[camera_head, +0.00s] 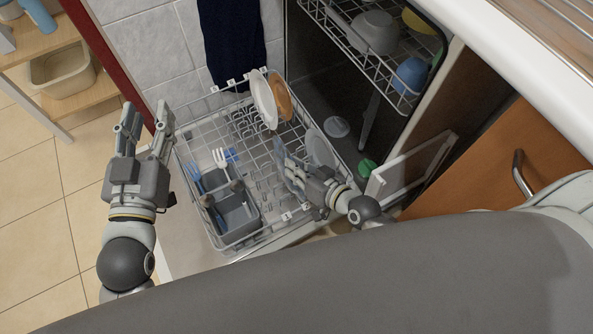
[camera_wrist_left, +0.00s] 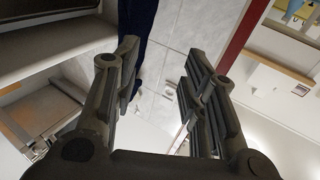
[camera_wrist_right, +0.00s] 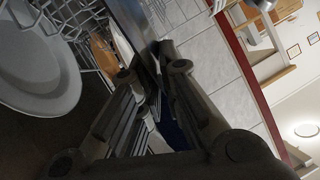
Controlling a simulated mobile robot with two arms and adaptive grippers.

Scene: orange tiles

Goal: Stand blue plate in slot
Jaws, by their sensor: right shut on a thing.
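The blue plate (camera_head: 287,160) stands roughly on edge over the right part of the lower dishwasher rack (camera_head: 187,152). My right gripper (camera_head: 297,176) is shut on its near edge; in the right wrist view the plate (camera_wrist_right: 131,22) runs up from between the fingers (camera_wrist_right: 145,75). I cannot tell whether its lower edge sits in a slot. A pale grey plate (camera_head: 320,149) stands just right of it. A white plate (camera_head: 261,98) and an orange plate (camera_head: 282,97) stand further back. My left gripper (camera_head: 145,122) is open and empty, left of the rack.
A grey cutlery basket (camera_head: 237,214) with a white fork (camera_head: 220,158) and blue cutlery stands at the rack's left. The upper rack (camera_head: 345,45) holds a grey bowl (camera_head: 375,32) and a blue cup (camera_head: 411,74). The rack's middle tines are free.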

